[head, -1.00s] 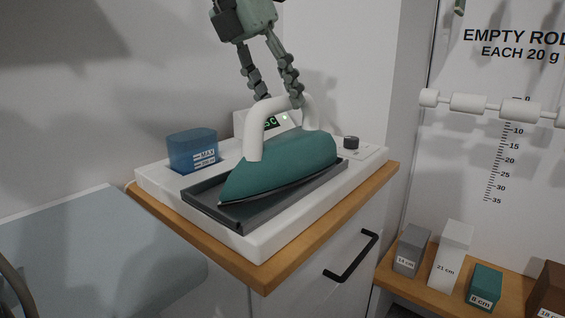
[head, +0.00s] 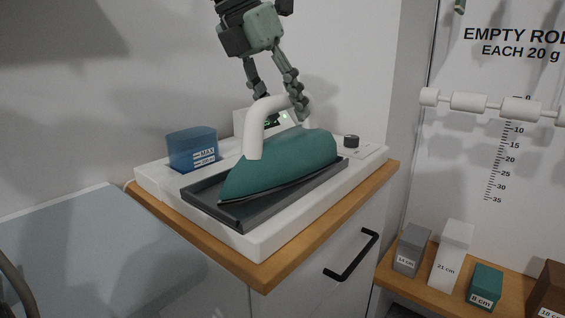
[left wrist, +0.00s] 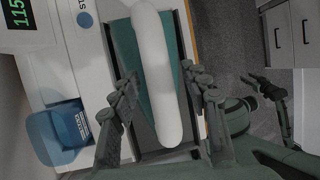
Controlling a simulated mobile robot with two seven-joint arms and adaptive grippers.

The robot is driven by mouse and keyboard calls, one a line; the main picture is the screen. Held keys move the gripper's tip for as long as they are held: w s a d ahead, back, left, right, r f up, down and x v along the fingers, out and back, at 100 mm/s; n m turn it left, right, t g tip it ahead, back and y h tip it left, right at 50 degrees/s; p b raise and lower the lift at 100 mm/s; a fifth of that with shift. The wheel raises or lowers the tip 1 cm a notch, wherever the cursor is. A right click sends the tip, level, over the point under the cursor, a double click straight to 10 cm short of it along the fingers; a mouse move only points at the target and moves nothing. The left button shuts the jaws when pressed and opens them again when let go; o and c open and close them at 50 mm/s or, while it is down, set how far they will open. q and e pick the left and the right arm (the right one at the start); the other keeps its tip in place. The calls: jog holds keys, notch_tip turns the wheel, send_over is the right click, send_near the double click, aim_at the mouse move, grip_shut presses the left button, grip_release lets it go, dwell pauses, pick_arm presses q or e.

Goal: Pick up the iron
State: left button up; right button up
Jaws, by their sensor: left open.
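The iron has a teal body (head: 285,163) and a white arched handle (head: 256,132). It rests on a dark grey tray (head: 248,212) on a white base station (head: 262,243). My left gripper (head: 281,108) comes down from above with its fingers spread on either side of the handle, open. In the left wrist view the white handle (left wrist: 158,75) runs between the two open fingers (left wrist: 163,98), with the teal body below it. I cannot tell whether either finger touches it. In the left wrist view another dark gripper (left wrist: 268,90), seemingly my right one, shows at the right, its fingers apart.
A blue water tank (head: 192,149) stands at the station's left, and a dark knob (head: 351,141) at its right. The station sits on a wood-topped cabinet (head: 283,271). A pale ironing board (head: 95,255) is at the left. A shelf with labelled blocks (head: 451,255) is at the right.

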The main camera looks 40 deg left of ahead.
pick_arm(q)
grip_shut()
dwell(0.3)
jog(key=shift+r, duration=0.15)
dwell(0.3)
